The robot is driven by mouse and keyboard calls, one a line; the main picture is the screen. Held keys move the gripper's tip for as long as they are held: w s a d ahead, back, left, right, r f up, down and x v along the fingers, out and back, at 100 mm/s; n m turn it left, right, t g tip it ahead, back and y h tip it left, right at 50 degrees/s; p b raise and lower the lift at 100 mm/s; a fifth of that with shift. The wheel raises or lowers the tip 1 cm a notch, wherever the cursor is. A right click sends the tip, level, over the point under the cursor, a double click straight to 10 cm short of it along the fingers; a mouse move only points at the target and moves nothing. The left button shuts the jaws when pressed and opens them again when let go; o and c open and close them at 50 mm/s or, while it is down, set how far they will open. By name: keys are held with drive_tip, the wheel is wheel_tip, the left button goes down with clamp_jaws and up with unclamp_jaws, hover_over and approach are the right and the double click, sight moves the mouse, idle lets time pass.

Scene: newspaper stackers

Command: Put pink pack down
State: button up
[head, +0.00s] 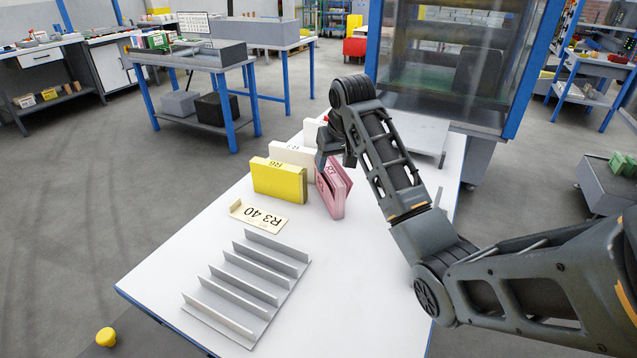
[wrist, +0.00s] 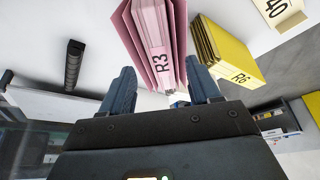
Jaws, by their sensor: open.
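The pink pack (head: 335,192), marked R3, stands upright on the white table beside the yellow pack. In the wrist view the pink pack (wrist: 158,38) has its labelled spine facing me, and its covers look slightly splayed. My gripper (wrist: 160,76) is open, with one finger to each side of the pack's near end. I cannot tell whether either finger touches it. In the head view my gripper (head: 331,155) is just behind the pack, partly hidden by the pack and my arm.
The yellow pack (head: 279,181), marked R6, and white packs (head: 293,153) stand to the left and behind. An empty grey slotted rack (head: 247,285) is at the table's near left. The table (head: 350,290) is bare right of the rack.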

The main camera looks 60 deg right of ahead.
sight(329, 180)
drive_tip(key=shift+w+f, duration=0.1)
drive_tip(key=shift+w, duration=0.05)
drive_tip(key=shift+x, duration=1.2)
drive_tip(key=x, duration=0.5)
drive_tip(key=shift+f, duration=0.1)
drive_tip(key=shift+f+p, duration=0.25)
drive_tip(key=shift+p, duration=0.15)
clamp_jaws()
